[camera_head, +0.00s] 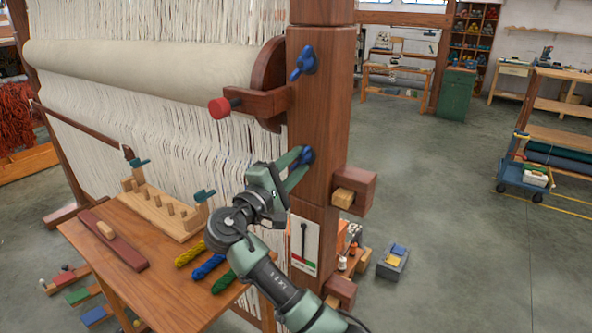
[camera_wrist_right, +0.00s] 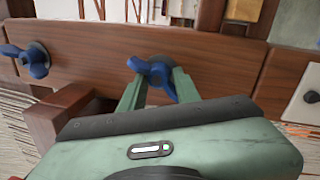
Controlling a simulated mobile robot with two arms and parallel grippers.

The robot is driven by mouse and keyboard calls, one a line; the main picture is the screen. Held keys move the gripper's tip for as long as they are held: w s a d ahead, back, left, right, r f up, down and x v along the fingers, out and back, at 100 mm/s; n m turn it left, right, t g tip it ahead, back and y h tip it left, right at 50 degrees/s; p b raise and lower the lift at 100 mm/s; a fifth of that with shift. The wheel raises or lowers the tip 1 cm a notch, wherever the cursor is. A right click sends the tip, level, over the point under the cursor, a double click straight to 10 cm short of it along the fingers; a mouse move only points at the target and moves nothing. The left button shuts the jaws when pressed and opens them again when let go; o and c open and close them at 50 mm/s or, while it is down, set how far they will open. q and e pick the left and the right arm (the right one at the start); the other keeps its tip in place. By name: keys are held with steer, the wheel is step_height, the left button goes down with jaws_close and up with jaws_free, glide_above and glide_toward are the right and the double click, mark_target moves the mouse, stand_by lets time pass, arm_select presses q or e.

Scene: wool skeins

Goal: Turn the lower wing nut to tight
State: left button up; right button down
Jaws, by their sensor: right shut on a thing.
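The lower blue wing nut (camera_head: 307,156) sits on the front face of the wooden loom post (camera_head: 322,110). It also shows in the right wrist view (camera_wrist_right: 153,70), with its wings slanting. My right gripper (camera_head: 297,162) has its two green fingers closed on this nut, one on each side; the fingers also show in the wrist view (camera_wrist_right: 153,88). The finger tips partly cover the nut. The upper blue wing nut (camera_head: 303,62) is higher on the same post, apart from my gripper, and shows at the left of the wrist view (camera_wrist_right: 35,61). My left gripper is out of view.
A white card (camera_head: 305,243) with a dark pointer and a coloured strip is on the post below the lower nut. A wooden arm with a red knob (camera_head: 219,108) juts left. A bench (camera_head: 150,255) with a peg board and coloured skeins (camera_head: 208,267) stands left of my arm.

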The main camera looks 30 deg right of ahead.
stand_by(0.4)
steer(key=c, duration=1.1)
jaws_free()
steer(key=shift+s+r, duration=0.1)
steer(key=shift+a, duration=0.1)
steer(key=shift+a+f, duration=0.2)
steer(key=shift+a, duration=0.05)
steer(key=r+b+v, duration=0.1)
steer(key=b+v, duration=0.1)
steer(key=v, duration=0.5)
steer(key=shift+s+f, duration=0.15)
steer(key=shift+f, duration=0.25)
